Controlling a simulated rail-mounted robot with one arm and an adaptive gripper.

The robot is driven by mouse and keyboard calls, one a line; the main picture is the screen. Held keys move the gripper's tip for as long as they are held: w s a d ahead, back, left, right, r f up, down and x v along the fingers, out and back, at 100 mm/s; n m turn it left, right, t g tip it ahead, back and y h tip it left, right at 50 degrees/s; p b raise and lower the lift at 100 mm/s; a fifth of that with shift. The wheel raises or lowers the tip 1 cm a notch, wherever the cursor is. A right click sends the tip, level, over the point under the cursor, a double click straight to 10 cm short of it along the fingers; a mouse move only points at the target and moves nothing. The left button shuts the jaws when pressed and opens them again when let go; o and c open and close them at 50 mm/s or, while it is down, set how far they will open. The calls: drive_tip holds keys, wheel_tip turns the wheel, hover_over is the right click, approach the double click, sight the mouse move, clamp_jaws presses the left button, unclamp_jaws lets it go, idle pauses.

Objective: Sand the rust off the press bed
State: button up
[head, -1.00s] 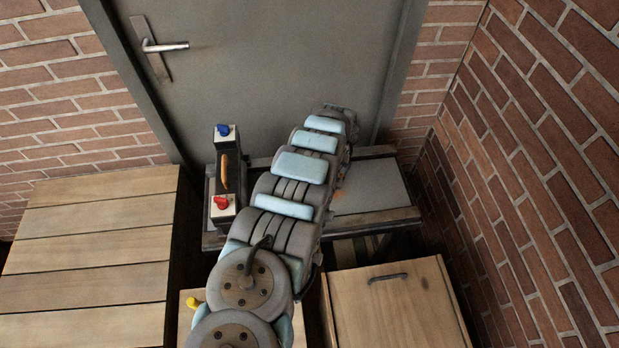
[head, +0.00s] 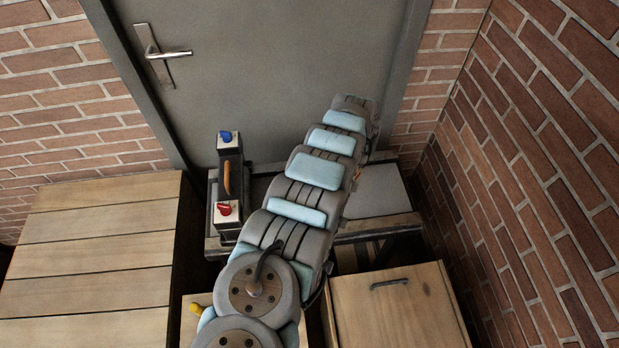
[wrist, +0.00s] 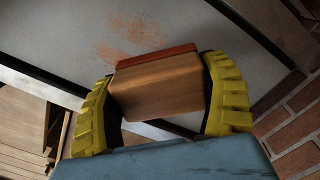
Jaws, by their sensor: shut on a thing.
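In the wrist view my gripper (wrist: 160,105) has yellow ribbed fingers shut on a wooden sanding block (wrist: 160,86) with a red abrasive face (wrist: 157,55) at its far edge. The grey press bed (wrist: 60,28) lies beyond the block, with an orange-brown rust patch (wrist: 132,35) right by the red face. I cannot tell whether the block touches the bed. In the head view my arm hides the gripper, the block and the rust; the bare right part of the bed (head: 378,192) shows.
A plank-topped table (head: 95,250) is at the left, a wooden cabinet (head: 395,305) at the front right. A brick wall (head: 540,170) closes the right side; a grey door (head: 260,70) is behind.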

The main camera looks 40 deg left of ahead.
drive_tip(key=shift+r+p, duration=0.9)
drive_tip(key=shift+r, duration=0.55)
